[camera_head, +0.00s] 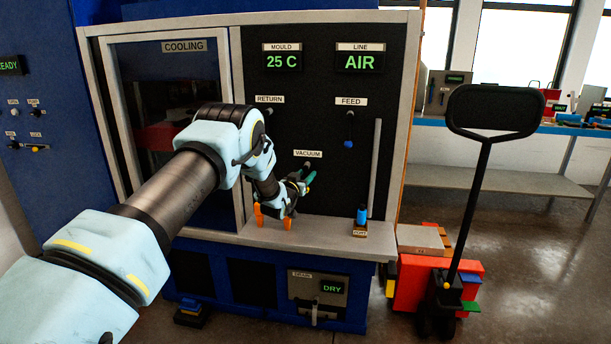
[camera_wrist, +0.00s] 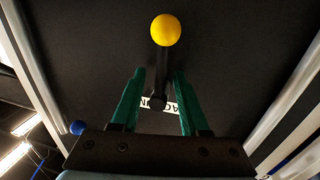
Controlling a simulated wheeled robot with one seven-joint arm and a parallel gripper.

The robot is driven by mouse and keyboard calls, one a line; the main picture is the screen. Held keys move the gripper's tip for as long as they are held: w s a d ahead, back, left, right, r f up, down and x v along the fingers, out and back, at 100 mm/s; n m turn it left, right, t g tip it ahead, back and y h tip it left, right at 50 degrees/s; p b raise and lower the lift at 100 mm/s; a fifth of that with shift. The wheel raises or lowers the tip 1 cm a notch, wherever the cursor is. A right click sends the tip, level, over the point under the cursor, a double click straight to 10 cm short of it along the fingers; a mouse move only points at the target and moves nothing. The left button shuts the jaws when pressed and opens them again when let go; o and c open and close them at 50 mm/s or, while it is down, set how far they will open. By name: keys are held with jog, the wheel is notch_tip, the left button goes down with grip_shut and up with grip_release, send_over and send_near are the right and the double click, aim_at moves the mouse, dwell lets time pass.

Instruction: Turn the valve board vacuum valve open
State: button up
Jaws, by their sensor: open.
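The vacuum valve is on the black valve board (camera_head: 330,120), under the VACUUM label (camera_head: 308,153). In the head view my gripper and wrist hide most of the valve. In the wrist view its black lever runs to a yellow ball knob (camera_wrist: 166,30), which is fully visible. My gripper (camera_head: 308,178) is at the board just below the label. In the wrist view its green fingers (camera_wrist: 158,72) are open, one on each side of the lever in the picture. The yellow ball shows past the fingertips. Contact with the lever cannot be told.
The feed valve's blue knob (camera_head: 348,144) hangs to the right. A blue-topped item (camera_head: 361,214) stands on the grey ledge (camera_head: 330,238). Orange pieces (camera_head: 258,214) show by my wrist. The cooling door (camera_head: 165,95) is left, a red pallet truck (camera_head: 425,285) right.

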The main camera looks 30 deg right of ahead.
jog(key=shift+c, duration=0.2)
grip_shut()
dwell(1.2)
